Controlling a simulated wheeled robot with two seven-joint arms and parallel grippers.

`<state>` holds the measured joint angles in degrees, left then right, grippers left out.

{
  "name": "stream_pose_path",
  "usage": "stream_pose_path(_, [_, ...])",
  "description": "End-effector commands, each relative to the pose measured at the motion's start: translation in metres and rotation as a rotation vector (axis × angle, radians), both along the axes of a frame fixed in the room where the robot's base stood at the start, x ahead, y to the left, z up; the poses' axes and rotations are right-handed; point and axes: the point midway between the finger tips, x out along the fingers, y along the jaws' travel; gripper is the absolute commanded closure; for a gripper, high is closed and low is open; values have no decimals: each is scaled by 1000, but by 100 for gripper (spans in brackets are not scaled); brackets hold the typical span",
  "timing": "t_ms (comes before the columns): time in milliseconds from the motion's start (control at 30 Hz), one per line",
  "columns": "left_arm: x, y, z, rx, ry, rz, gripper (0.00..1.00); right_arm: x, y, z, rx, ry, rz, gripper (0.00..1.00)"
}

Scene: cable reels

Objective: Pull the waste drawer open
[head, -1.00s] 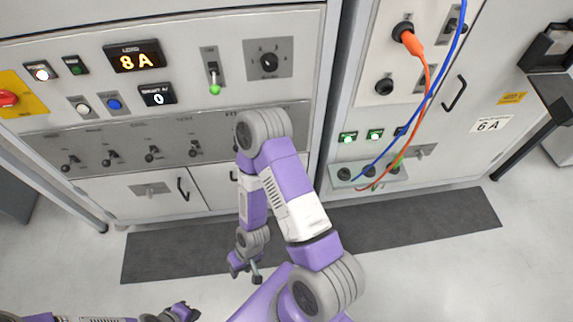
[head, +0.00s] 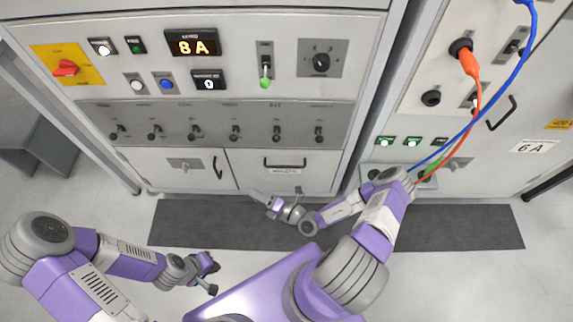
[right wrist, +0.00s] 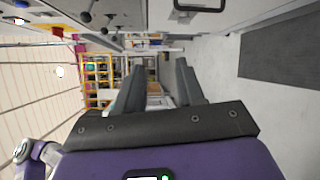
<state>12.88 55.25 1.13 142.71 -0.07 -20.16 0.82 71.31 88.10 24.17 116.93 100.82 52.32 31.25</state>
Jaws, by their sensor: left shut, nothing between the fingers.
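The waste drawer (head: 300,174) is the white front with a small label at the bottom right of the left cabinet. Its front sits flush with the cabinet, and its black bar handle (head: 285,164) is horizontal. My right gripper (head: 277,195) is just below and in front of the drawer, fingers spread, empty and apart from the handle. In the right wrist view the two fingers (right wrist: 160,80) stand apart, and a dark handle (right wrist: 200,7) shows at the top edge. My left gripper (head: 211,283) is shut and empty, low over the floor at the left.
A door (head: 180,170) with a vertical handle is left of the drawer. A row of toggle switches (head: 235,132) runs above it. A dark mat (head: 450,228) lies along the cabinet's foot. Orange and blue cables (head: 487,100) hang on the right cabinet. The floor in front is clear.

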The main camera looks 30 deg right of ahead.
Motion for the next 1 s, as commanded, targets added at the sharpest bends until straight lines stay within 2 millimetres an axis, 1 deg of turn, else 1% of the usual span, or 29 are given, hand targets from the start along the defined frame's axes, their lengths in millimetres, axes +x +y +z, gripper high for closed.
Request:
stream_pose_path(33, [0, 0, 5, 0, 0, 0, 100, 9, -35, -6, 76, 45, -173, 62])
stream_pose_path(67, [0, 0, 6, 0, 0, 0, 100, 13, -54, -11, 114, 68, -264, 62])
stream_pose_path(100, [0, 0, 7, 0, 0, 0, 100, 15, -76, -17, 159, 93, -369, 62])
stream_pose_path(200, [0, 0, 9, 0, 0, 0, 100, 13, -119, -31, 237, 132, -569, 62])
stream_pose_path(300, [0, 0, 9, 0, 0, 0, 100, 10, -143, -39, 274, 150, -675, 62])
stream_pose_path(367, [0, 0, 8, 0, 0, 0, 100, 11, -149, -42, 283, 154, -703, 62])
stream_pose_path(433, [0, 0, 4, 0, 0, 0, 100, 18, -152, -45, 287, 155, -711, 62])
stream_pose_path(700, [0, 0, -12, 0, 0, 0, 100, 59, -156, -53, 283, 154, -705, 62])
stream_pose_path(800, [0, 0, -16, 0, 0, 0, 100, 71, -158, -55, 282, 156, -704, 62])
stream_pose_path(900, [0, 0, -18, 0, 0, 0, 100, 78, -159, -56, 282, 156, -703, 62])
stream_pose_path(1000, [0, 0, -18, 0, 0, 0, 100, 81, -159, -55, 282, 157, -704, 62])
